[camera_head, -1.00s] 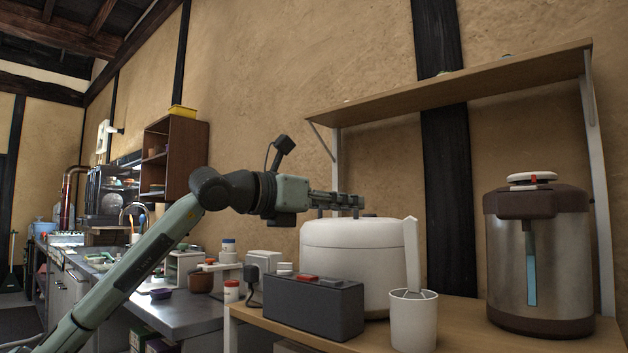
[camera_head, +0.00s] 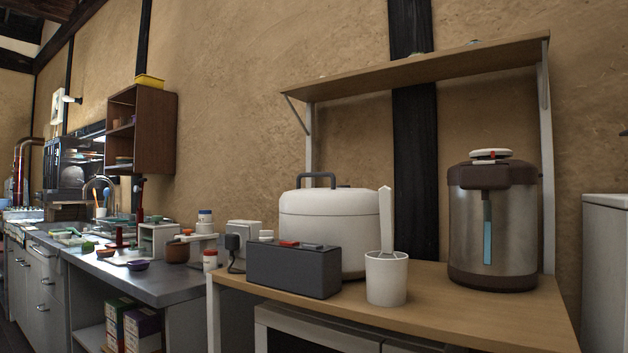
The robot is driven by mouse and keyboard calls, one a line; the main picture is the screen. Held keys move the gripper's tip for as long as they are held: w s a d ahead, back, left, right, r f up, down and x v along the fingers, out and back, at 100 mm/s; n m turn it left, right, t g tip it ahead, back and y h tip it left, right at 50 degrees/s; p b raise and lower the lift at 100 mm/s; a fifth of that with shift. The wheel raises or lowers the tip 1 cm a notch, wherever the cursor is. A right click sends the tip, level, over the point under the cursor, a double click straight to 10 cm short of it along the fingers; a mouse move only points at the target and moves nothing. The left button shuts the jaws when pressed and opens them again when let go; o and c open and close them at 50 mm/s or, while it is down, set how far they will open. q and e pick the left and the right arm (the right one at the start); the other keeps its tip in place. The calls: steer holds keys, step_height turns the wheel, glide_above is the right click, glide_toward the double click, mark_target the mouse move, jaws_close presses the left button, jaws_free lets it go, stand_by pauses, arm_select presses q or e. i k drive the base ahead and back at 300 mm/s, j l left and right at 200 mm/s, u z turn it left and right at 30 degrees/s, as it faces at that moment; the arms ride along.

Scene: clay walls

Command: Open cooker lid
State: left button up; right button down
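A white rounded rice cooker (camera_head: 328,226) stands on the wooden shelf table in the middle of the head view. Its lid (camera_head: 330,200) sits down on the body, with a dark grey arched handle (camera_head: 316,178) on top. The lower front of the cooker is partly hidden by a dark box and a white cup. Neither of my grippers shows in the head view now.
A dark grey box (camera_head: 292,270) and a white cup with a paddle (camera_head: 386,280) stand before the cooker on the table (camera_head: 450,305). A steel hot-water pot (camera_head: 492,235) stands to the right. A wooden shelf (camera_head: 420,68) hangs above. A steel counter (camera_head: 165,285) lies left.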

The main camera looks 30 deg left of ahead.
mark_target(343, 199)
steer(key=j+z, duration=0.25)
steer(key=j, duration=0.8)
steer(key=j+z, duration=0.2)
steer(key=j, duration=0.8)
steer(key=k, duration=0.05)
